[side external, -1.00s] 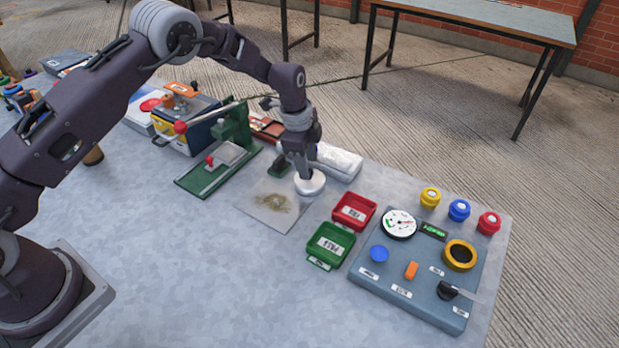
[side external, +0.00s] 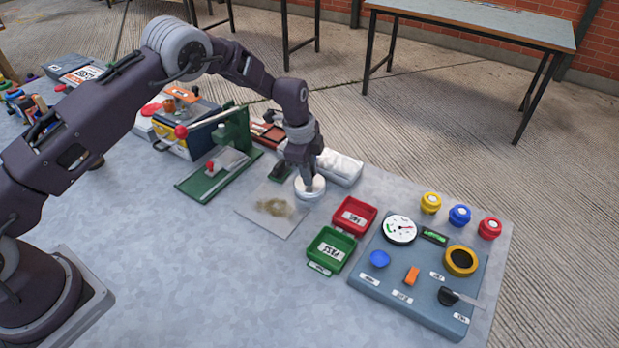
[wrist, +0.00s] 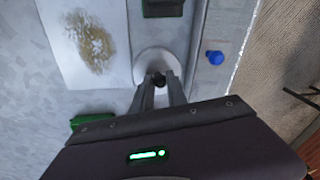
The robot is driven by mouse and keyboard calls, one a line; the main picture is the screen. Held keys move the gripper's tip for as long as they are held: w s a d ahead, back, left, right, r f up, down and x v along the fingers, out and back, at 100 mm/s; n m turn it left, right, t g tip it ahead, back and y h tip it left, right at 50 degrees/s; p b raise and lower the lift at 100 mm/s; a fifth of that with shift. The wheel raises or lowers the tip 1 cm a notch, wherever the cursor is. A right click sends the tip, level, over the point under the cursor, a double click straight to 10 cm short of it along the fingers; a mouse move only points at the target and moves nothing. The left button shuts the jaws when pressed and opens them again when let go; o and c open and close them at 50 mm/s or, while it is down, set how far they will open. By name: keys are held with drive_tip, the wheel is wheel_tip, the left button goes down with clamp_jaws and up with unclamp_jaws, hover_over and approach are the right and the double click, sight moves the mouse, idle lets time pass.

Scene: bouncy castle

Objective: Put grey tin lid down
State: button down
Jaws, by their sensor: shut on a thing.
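The grey tin lid (side external: 309,188) is a round, pale disc under my gripper (side external: 308,186) in the side view. In the wrist view the lid (wrist: 157,64) lies below my fingertips (wrist: 159,80), with a small dark knob between them. My gripper is shut on the lid. The lid is at or very near the table, at the right edge of a pale sheet with a brownish patch (side external: 274,207). My fingers partly hide it, and I cannot tell whether it touches the table or a tin beneath it.
A red tray (side external: 354,216) and a green tray (side external: 331,249) stand to the right, beside a blue-grey panel (side external: 400,285) with dials and knobs. A green lever press (side external: 220,165) stands to the left. A white bundle (side external: 340,165) lies just behind. The front table is clear.

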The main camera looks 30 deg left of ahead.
wheel_tip(320, 180, up, 9)
drive_tip(key=shift+s+d, duration=0.1)
drive_tip(key=shift+d, duration=0.05)
drive_tip(key=s+d+f, duration=0.1)
drive_tip(key=s+d, duration=0.2)
drive_tip(key=s, duration=0.7)
drive_tip(key=s+d+f, duration=0.1)
drive_tip(key=s+d, duration=0.3)
drive_tip(key=s, duration=0.7)
drive_tip(key=shift+m, duration=0.4)
drive_tip(key=f, duration=0.6)
drive_tip(key=s+f, duration=0.1)
drive_tip(key=f, duration=0.2)
drive_tip(key=shift+a+f, duration=0.25)
drive_tip(key=shift+f, duration=0.15)
drive_tip(key=c, duration=1.3)
unclamp_jaws()
